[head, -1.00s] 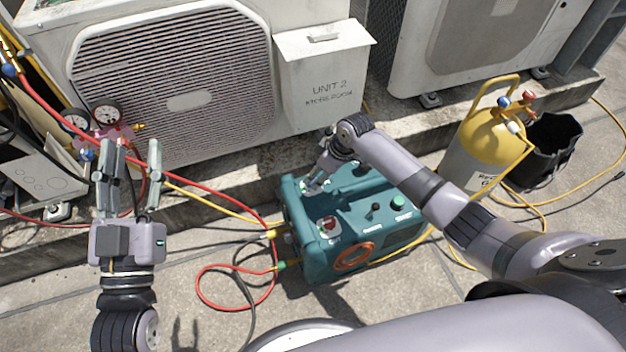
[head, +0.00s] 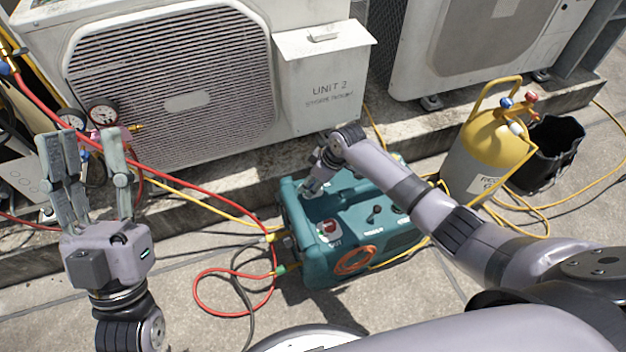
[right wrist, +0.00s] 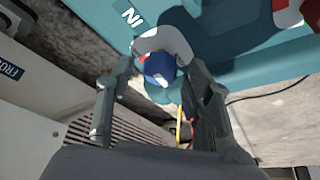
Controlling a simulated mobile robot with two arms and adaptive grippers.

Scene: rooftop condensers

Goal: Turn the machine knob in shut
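The teal machine (head: 320,262) stands on the ground in the head view. In the right wrist view, the blue knob (right wrist: 160,68) sits on a pale round base beside the "IN" label (right wrist: 130,14). My right gripper (right wrist: 160,72) is open, with one finger on each side of the knob and a gap visible at both sides. In the head view, my right gripper (head: 310,190) is over the machine's left end and hides the knob. My left gripper (head: 87,140) is open and empty, in front of the pressure gauges.
A red switch (head: 329,228) is on the machine's top. Red, yellow and black hoses (head: 200,290) run across the ground to its left. A yellow-topped cylinder (head: 490,140) and a black bucket (head: 552,150) stand at the right. Condenser units (head: 180,90) line the back.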

